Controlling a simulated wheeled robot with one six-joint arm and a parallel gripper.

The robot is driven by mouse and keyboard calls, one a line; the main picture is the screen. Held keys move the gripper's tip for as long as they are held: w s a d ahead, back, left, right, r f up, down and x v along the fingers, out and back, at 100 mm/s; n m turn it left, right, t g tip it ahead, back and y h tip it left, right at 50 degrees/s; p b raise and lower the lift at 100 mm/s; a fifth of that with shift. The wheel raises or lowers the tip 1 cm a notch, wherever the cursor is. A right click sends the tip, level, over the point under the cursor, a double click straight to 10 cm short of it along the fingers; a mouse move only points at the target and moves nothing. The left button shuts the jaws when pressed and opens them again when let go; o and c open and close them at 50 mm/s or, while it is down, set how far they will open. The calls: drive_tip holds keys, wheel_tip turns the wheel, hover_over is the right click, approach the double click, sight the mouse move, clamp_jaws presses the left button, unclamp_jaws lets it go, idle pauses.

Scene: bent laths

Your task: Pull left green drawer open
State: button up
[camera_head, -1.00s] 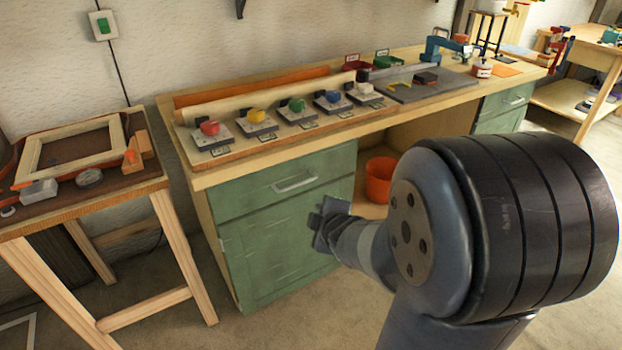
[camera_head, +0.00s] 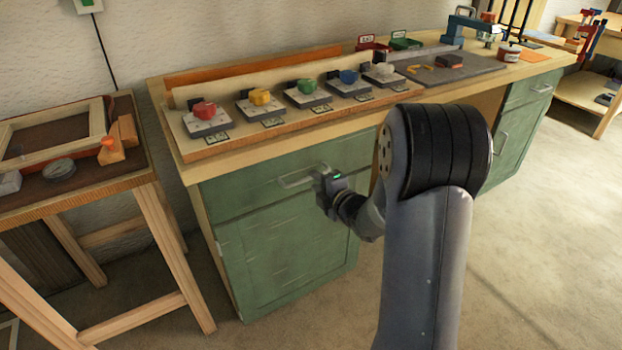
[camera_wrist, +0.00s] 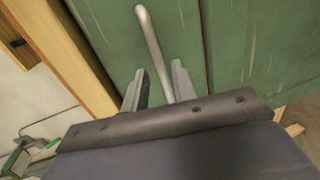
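The left green drawer (camera_head: 245,190) is the top front of the left green cabinet, under the bench top, and looks flush with it. Its silver bar handle (camera_head: 298,179) shows at the drawer's middle. My gripper (camera_head: 321,172) is at the right end of this handle. In the wrist view the handle (camera_wrist: 150,35) runs down between the two grey fingers of my gripper (camera_wrist: 158,76). The fingers stand apart, with a gap visible beside the bar. The handle's lower end is hidden behind my wrist.
A green cabinet door (camera_head: 285,255) is below the drawer. A wooden side table (camera_head: 140,195) stands at the left. The bench top (camera_head: 200,172) carries several coloured knobs on plates. The floor (camera_head: 540,240) at the right is clear.

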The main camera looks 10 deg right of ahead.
drive_tip(key=shift+x, duration=2)
drive_tip(key=shift+c, duration=0.3)
clamp_jaws()
